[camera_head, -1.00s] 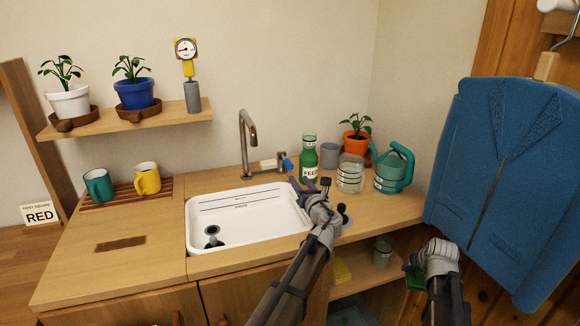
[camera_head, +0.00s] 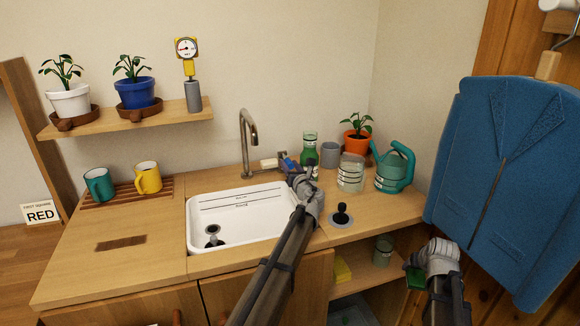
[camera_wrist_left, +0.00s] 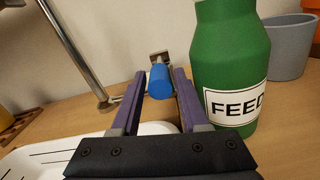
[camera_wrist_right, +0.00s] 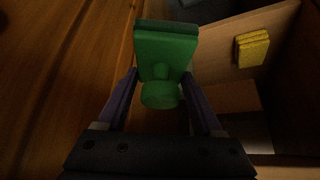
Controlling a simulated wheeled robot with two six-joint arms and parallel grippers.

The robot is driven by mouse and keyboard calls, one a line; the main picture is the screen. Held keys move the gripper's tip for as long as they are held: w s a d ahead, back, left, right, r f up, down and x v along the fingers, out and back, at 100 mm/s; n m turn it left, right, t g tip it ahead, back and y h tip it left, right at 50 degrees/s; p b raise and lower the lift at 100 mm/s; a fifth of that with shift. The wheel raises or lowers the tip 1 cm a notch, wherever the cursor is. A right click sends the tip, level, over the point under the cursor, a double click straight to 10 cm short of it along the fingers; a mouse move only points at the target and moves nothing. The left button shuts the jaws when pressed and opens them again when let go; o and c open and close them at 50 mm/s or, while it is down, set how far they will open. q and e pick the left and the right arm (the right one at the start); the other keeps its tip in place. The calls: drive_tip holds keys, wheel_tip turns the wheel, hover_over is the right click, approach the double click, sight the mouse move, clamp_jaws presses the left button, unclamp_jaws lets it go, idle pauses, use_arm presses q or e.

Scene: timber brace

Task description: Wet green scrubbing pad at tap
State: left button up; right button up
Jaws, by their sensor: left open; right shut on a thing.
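The green scrubbing pad (camera_wrist_right: 166,48), a block with a round knob, is in my right gripper (camera_wrist_right: 160,92); it also shows in the head view (camera_head: 414,279), low at the right in front of the cabinet. The chrome tap (camera_head: 246,140) arches over the back of the white sink (camera_head: 240,212). A blue cylindrical tap handle (camera_wrist_left: 160,80) lies ahead of my left gripper (camera_wrist_left: 158,95), between the lines of its open fingers and apparently beyond their tips. In the head view, my left gripper (camera_head: 297,175) largely hides the handle.
The green FEED bottle (camera_wrist_left: 232,70) stands close right of my left fingers. A glass jar (camera_head: 351,173), grey cup (camera_head: 330,154) and teal watering can (camera_head: 394,168) stand further right. A yellow pad (camera_wrist_right: 252,48) lies on the shelf below. The blue jacket (camera_head: 510,180) hangs right.

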use_arm(q)
clamp_jaws()
idle(1.4)
